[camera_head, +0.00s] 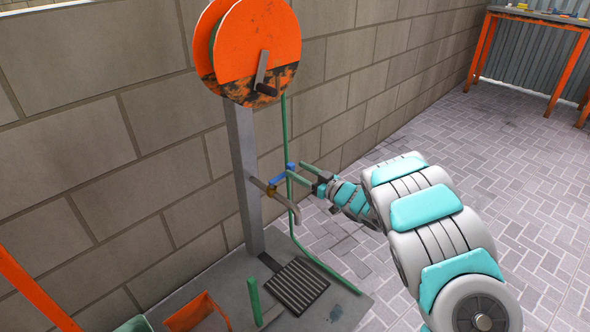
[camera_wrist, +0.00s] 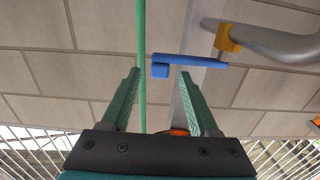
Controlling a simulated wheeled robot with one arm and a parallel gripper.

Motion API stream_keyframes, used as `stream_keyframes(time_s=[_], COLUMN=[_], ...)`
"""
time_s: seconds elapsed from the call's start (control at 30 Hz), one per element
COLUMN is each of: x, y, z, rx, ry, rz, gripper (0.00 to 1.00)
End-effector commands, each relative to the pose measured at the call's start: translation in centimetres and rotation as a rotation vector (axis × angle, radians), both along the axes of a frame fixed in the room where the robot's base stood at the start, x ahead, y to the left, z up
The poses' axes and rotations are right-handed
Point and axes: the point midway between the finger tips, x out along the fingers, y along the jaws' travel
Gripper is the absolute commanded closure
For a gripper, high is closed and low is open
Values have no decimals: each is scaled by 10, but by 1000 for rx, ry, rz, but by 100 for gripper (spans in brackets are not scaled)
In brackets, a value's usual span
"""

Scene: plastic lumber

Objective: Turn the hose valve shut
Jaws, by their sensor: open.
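The hose valve has a blue lever handle (camera_head: 281,178) and a brass-yellow body (camera_head: 271,190) on a grey pipe (camera_head: 292,207) that sticks out from the metal post. In the wrist view the blue handle (camera_wrist: 198,61) lies crosswise ahead of my fingertips, with a small blue block at its left end. The yellow body (camera_wrist: 229,38) is near its right end, by the curved pipe (camera_wrist: 280,43). My gripper (camera_head: 296,171) is open, its green fingers pointing at the handle's block end. In the wrist view my gripper (camera_wrist: 160,73) has nothing held; contact with the handle cannot be told.
An orange hose reel (camera_head: 250,45) tops the grey post (camera_head: 244,175). A green hose (camera_wrist: 141,45) hangs close to my left finger in the wrist view. A base plate with a black grate (camera_head: 296,286) and an orange bin (camera_head: 197,314) lies below.

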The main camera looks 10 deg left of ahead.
Motion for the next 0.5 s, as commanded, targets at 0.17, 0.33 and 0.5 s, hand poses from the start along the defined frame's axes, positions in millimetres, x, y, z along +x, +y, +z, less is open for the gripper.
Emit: stream_keyframes(time_s=[0.17, 0.33, 0.5], x=[-17, -30, -31], y=[-26, -41, -43], z=[-1, -1, 0], rx=[-3, -2, -2], ry=[1, 0, 1], rz=[-4, -2, -1], gripper=[39, 39, 39])
